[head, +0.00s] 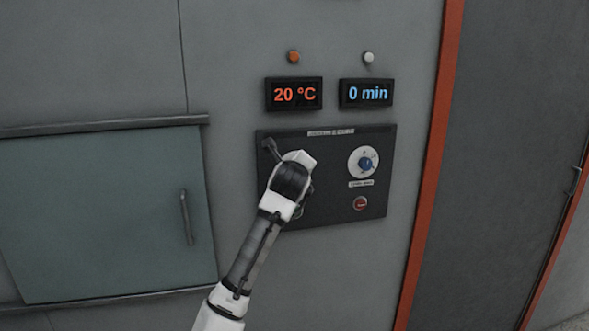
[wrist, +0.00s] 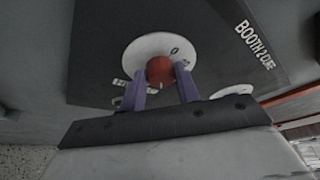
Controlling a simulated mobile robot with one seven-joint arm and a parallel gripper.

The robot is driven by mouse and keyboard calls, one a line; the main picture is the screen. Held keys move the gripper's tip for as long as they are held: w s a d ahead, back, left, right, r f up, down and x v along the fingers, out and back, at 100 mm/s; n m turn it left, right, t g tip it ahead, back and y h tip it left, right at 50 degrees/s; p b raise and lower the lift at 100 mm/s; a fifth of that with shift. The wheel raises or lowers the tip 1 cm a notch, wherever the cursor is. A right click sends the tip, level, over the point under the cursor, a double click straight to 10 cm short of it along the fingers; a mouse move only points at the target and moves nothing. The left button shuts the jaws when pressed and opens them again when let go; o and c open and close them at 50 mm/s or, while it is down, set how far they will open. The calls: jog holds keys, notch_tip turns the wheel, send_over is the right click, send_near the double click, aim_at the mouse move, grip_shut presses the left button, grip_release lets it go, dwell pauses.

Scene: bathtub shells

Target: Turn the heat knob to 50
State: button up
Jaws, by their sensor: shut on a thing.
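The heat knob (wrist: 160,69) is a red round knob on a white dial plate (wrist: 140,50), seen in the wrist view. My gripper (wrist: 161,82) has its two purple fingers on either side of this knob and is shut on it. In the head view my arm covers the knob and its dial. The red temperature display (head: 295,94) above the panel reads 20 °C. The knob's exact pointer angle is hard to read.
The dark control panel (head: 335,205) also bears a blue knob (head: 365,164) on a white dial and a red button (head: 360,203). A blue display (head: 367,93) reads 0 min. A greenish hatch (head: 110,215) with a handle is at the left.

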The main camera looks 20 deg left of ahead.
jog(key=shift+m+g, duration=0.3)
jog(key=shift+m, duration=0.1)
dwell(0.3)
jog(key=o, duration=1)
jog(key=shift+s+d, duration=0.1)
jog(key=b+v, duration=0.4)
jog(key=v, duration=0.9)
jog(key=shift+s+d, duration=0.15)
jog(key=shift+s, duration=0.15)
